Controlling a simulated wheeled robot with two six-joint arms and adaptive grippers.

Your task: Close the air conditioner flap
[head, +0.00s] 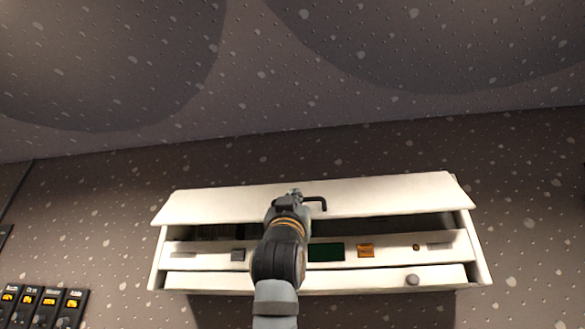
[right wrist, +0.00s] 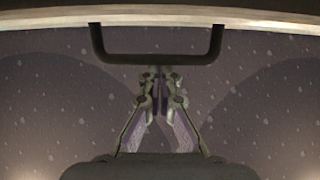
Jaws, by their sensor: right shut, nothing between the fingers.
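The white air conditioner (head: 215,282) is mounted on the speckled wall. Its flap (head: 390,195) is the wide white panel at the top, tilted outward, with a dark gap below it. A black bar handle (head: 322,203) sticks out from the flap; it also spans the top of the right wrist view (right wrist: 158,59). My right gripper (head: 294,192) is shut and empty beside the handle. In the right wrist view its fingertips (right wrist: 159,72) are close to the handle's bar; I cannot tell whether they touch it. My left gripper is not in view.
Inside the unit, a strip carries a green display (head: 326,252) and an orange part (head: 366,250). A round knob (head: 412,280) sits on the lower panel. Several fader modules (head: 40,305) are at the lower left.

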